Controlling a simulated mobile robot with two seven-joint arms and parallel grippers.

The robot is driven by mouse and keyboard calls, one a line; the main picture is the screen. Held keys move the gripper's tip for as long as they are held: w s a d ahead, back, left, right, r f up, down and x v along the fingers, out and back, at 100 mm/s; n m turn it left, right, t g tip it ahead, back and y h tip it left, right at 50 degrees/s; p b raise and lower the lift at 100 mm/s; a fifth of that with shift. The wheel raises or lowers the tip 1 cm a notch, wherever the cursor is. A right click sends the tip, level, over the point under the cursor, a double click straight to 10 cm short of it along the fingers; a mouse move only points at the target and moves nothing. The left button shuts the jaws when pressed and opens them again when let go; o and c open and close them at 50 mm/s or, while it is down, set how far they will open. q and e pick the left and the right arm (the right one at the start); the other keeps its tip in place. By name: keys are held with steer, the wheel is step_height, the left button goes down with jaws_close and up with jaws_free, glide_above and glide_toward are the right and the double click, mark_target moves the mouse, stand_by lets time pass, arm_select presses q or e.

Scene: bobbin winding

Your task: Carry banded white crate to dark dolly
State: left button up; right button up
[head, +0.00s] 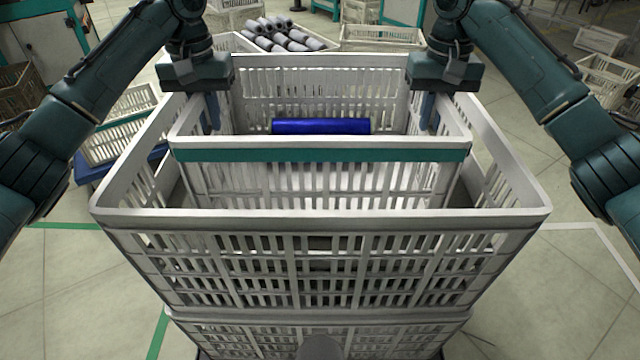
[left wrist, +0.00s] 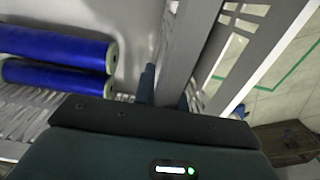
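The banded white crate (head: 320,155) has slatted walls and a teal band along its near rim. A blue bobbin (head: 320,126) shows inside it, and two blue bobbins (left wrist: 60,48) show in the left wrist view. My left gripper (head: 211,112) points down at the crate's left wall, which runs between its fingers in the left wrist view (left wrist: 165,90). My right gripper (head: 428,112) points down at the right wall in the same way. Both appear shut on these walls, though the contact is partly hidden. The dark dolly cannot be made out clearly.
A larger white crate (head: 320,217) stands stacked on another white crate (head: 240,335) in front, its walls surrounding the banded crate in view. A crate of grey bobbins (head: 280,35) lies beyond. White crates on a blue base (head: 90,170) stand left. Open floor (head: 575,300) lies right.

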arm_select(q)
steer(key=o, duration=0.4)
arm_select(e)
steer(key=o, duration=0.4)
arm_select(q)
steer(key=shift+r, duration=0.15)
step_height(320, 180, up, 11)
steer(key=shift+f, duration=0.1)
steer(key=shift+r, duration=0.5)
arm_select(e)
steer(key=shift+r, duration=0.2)
step_height(320, 180, up, 12)
steer(key=shift+f, duration=0.1)
